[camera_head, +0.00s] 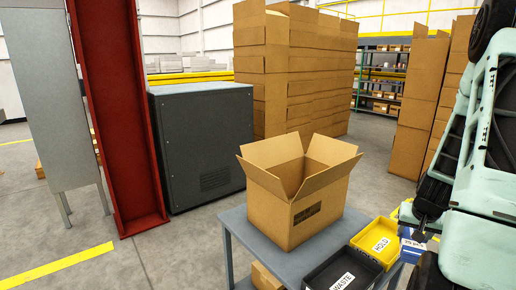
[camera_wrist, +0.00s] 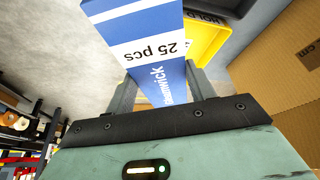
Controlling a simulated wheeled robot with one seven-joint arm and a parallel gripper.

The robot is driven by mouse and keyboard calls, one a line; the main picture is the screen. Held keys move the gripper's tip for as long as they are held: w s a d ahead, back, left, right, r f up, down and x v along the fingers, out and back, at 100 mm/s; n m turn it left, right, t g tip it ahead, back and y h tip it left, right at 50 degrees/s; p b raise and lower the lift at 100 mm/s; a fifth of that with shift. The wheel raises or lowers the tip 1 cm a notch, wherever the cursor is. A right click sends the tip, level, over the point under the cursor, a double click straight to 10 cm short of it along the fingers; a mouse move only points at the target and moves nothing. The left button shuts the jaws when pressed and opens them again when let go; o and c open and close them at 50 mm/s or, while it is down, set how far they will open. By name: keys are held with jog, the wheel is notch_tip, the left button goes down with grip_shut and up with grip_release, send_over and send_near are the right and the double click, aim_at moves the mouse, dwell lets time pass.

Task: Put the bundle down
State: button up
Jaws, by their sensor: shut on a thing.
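The bundle (camera_wrist: 148,48) is a blue and white pack marked "25 pcs". It fills the upper middle of the wrist view, between the two fingers of my gripper (camera_wrist: 160,88), which is shut on it. In the head view a small blue and white part of the bundle (camera_head: 411,247) shows below my gripper at the right, beside the yellow HOLD tray (camera_head: 367,257). The HOLD tray also shows behind the bundle in the wrist view (camera_wrist: 207,37). My arm hides much of the bundle in the head view, and I cannot tell whether it touches anything below.
An open, upright carton (camera_head: 283,212) stands on the grey table (camera_head: 248,238). A black WASTE tray (camera_head: 319,268) sits at the table's front, next to the HOLD tray. A dark cabinet (camera_head: 204,145), a red post (camera_head: 118,110) and stacked cartons (camera_head: 290,75) stand behind.

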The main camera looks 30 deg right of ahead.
jog(key=w+a+f+n+t+y, duration=0.1)
jog(key=w+a+f+n, duration=0.25)
jog(key=w+a, duration=0.8)
jog(key=w+a+f+n+y, duration=0.2)
jog(key=w+a+n, duration=0.45)
jog(key=a, duration=0.75)
jog(key=w+a+f+n+t+y, duration=0.1)
jog(key=w+a+f+n, duration=0.15)
jog(key=w+a, duration=0.9)
notch_tip(320, 180, down, 10)
jog(key=b, duration=1)
jog(key=s+r+p, duration=0.9)
jog(key=p, duration=0.3)
jog(key=shift+s+a, duration=0.3)
jog(key=shift+s, duration=0.1)
jog(key=shift+m, duration=0.25)
